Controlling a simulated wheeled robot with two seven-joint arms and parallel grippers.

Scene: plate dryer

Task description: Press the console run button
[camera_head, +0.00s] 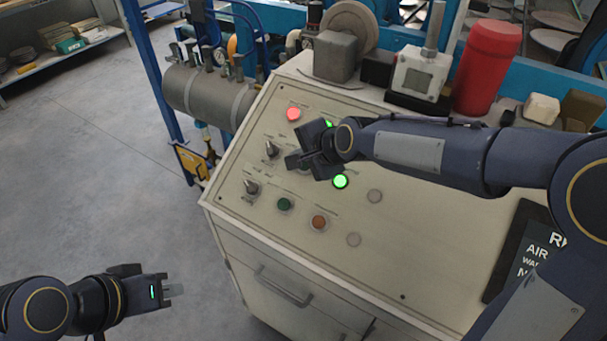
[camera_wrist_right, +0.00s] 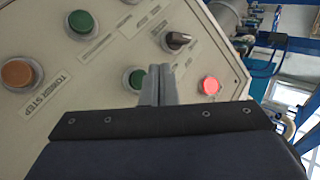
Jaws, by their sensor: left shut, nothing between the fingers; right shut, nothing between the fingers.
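The sloped cream console (camera_head: 225,190) carries several buttons and switches. My right gripper (camera_head: 292,161) is over its upper left part, shut and empty. In the right wrist view its closed fingers (camera_wrist_right: 158,86) appear right beside a green button (camera_wrist_right: 137,79). I cannot tell whether they touch the panel. That button is mostly hidden by the gripper in the head view. A dark green button (camera_head: 284,204) and an orange one (camera_head: 319,222), labelled TOWER STEP, sit lower down. I cannot read which button is run. My left gripper (camera_head: 173,290) is shut and empty over the floor.
A red lit button (camera_head: 293,114), a green lit lamp (camera_head: 340,181) and two selector knobs (camera_head: 271,149) (camera_head: 251,186) surround my right gripper. A red cylinder (camera_head: 487,65) and a grey box (camera_head: 420,72) stand on the console's back edge. Floor at left is clear.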

